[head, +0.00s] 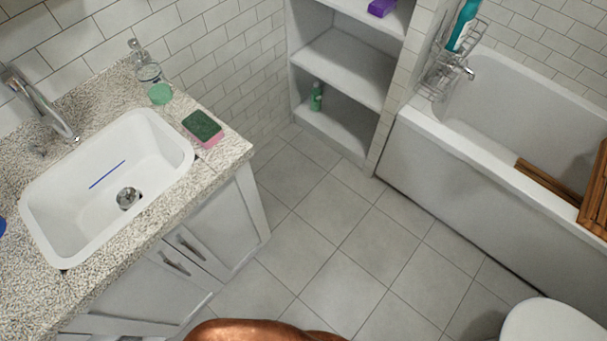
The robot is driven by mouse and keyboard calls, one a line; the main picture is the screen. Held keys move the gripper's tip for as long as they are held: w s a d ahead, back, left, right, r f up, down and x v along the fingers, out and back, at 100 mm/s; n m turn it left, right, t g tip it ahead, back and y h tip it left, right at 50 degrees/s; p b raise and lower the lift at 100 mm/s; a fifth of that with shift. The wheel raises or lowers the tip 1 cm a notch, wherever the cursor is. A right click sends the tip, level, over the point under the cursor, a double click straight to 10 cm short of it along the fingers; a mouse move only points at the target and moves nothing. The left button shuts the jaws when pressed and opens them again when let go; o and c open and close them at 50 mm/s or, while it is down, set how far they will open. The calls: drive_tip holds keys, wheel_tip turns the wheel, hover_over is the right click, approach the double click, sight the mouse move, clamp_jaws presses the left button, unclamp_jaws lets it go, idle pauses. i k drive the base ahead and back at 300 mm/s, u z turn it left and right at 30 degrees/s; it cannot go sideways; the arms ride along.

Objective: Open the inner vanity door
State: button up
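The white vanity stands at the left under a speckled countertop (225,150). Two of its doors meet side by side, each with a metal handle near the shared seam. The door on the right (228,228) has its handle (190,247) at its left edge and looks shut. The door on the left (150,290) has its handle (173,263) at its right edge and also looks shut. More white vanity front (105,323) shows at the lower left, cut off by the frame. Which door counts as inner I cannot tell. My gripper is not in view.
The countertop holds a white sink (70,215), a green-and-pink sponge (203,129) and a soap bottle (150,75). Open shelves (350,65) stand at the back. A bathtub (470,175) is at the right, and a white rounded fixture (553,325) lower right. The tiled floor (350,230) between is clear.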

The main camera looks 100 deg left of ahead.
sight(163, 291)
drive_tip(key=u, duration=3.35)
drive_tip(key=k, duration=0.7)
drive_tip(key=u, duration=1.65)
